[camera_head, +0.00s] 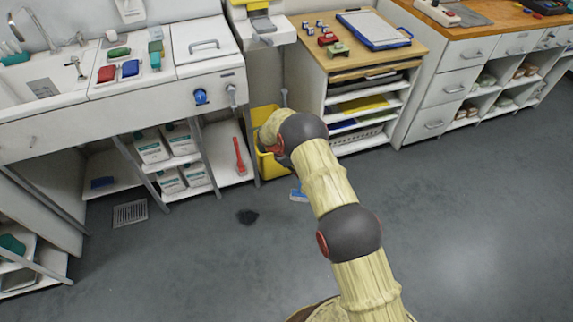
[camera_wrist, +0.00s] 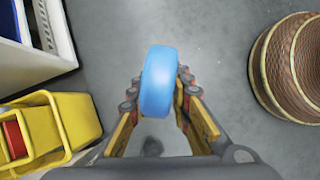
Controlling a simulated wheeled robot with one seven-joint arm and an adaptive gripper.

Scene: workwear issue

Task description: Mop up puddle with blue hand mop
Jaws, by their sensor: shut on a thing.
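The puddle (camera_head: 247,216) is a small dark patch on the grey floor in the head view. In the wrist view, a dark patch on the floor (camera_wrist: 152,147) between the fingers looks like the same puddle. The blue hand mop shows as a light blue rounded block (camera_wrist: 158,82) between my fingers; a small blue part of it (camera_head: 298,196) shows beside my arm in the head view, right of the puddle. My gripper (camera_wrist: 159,92) is shut on the mop; in the head view my arm mostly hides it. The mop appears apart from the puddle.
A yellow bucket (camera_head: 265,121) stands by the wall unit; it also shows at the left in the wrist view (camera_wrist: 75,122). A red-handled tool (camera_head: 239,157) leans on a low shelf. A floor drain (camera_head: 130,213) lies further left. Floor around the puddle is clear.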

